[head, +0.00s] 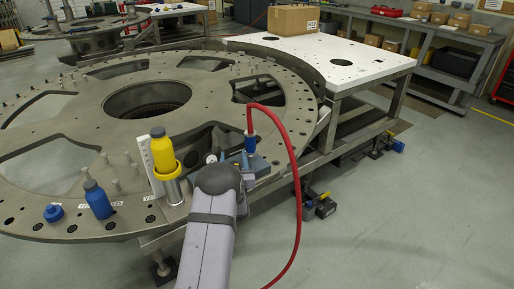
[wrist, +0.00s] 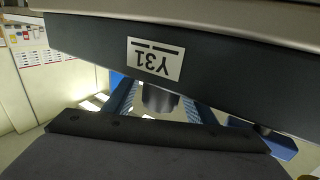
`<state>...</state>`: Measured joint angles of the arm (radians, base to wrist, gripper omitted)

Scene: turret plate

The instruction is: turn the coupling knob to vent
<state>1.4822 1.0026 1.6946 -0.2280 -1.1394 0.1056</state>
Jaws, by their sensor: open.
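In the wrist view a dark grey cylinder (wrist: 159,97), possibly the coupling knob, shows below a dark edge with an upside-down Y31 label (wrist: 156,62). My gripper (wrist: 157,106) is open, with one ribbed blue finger on each side of the cylinder. Contact is not clear; a bright gap shows beside the left finger. In the head view a blue coupling body (head: 257,163) with a red hose (head: 296,180) sits at the near rim of the turret plate (head: 90,130). My arm hides most of the gripper and knob there. No vent mark is readable.
A yellow bottle (head: 161,151) in a metal holder stands just left of my arm, beside a white strip (head: 145,160). A blue bottle (head: 97,199) and blue cap (head: 53,212) are farther left. The red hose loops close on the right.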

